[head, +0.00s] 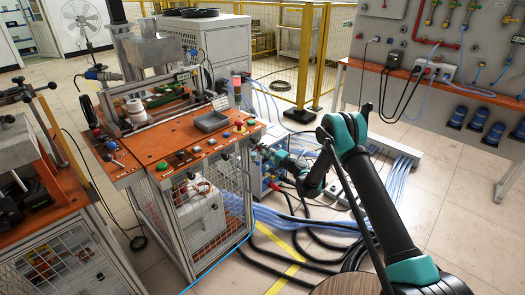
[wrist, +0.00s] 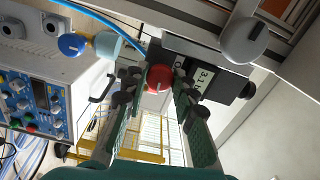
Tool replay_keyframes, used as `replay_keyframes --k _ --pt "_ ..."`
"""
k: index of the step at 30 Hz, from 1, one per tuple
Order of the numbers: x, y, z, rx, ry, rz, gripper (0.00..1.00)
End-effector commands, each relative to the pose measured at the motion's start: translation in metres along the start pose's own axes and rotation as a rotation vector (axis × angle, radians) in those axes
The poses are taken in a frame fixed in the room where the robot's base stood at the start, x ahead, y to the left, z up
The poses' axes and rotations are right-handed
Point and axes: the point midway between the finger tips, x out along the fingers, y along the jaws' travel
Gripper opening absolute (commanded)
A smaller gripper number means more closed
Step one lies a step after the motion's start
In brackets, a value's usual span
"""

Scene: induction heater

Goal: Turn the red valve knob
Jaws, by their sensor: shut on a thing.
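The red valve knob (wrist: 159,77) is a small round red knob in the upper middle of the wrist view. It sits between the two fingertips of my gripper (wrist: 158,86), which is shut on it from both sides. In the head view my gripper (head: 262,152) reaches to the right side of the orange-topped workstation (head: 150,148). The red knob cannot be made out there.
In the wrist view a blue knob (wrist: 72,45) is at upper left, and a grey round knob (wrist: 245,41) at upper right. A control box (wrist: 32,103) is at left. In the head view, cables (head: 295,225) run across the floor below my arm.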

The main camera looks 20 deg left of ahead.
Motion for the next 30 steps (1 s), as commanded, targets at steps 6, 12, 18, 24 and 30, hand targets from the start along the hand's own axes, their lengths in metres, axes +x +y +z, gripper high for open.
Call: replay_keyframes --k 6,12,18,24,30 --pt "-0.0016 0.0011 -0.0006 0.087 0.001 0.001 0.00" --pt "-0.0017 0.0012 -0.0006 0.122 0.001 0.001 0.00" --pt "-0.0016 0.0012 -0.0007 0.129 0.001 0.001 0.00" --pt "-0.0016 0.0012 -0.0009 0.128 0.002 0.001 0.00" --pt "-0.0011 0.0009 -0.0006 0.128 0.001 0.001 0.48"
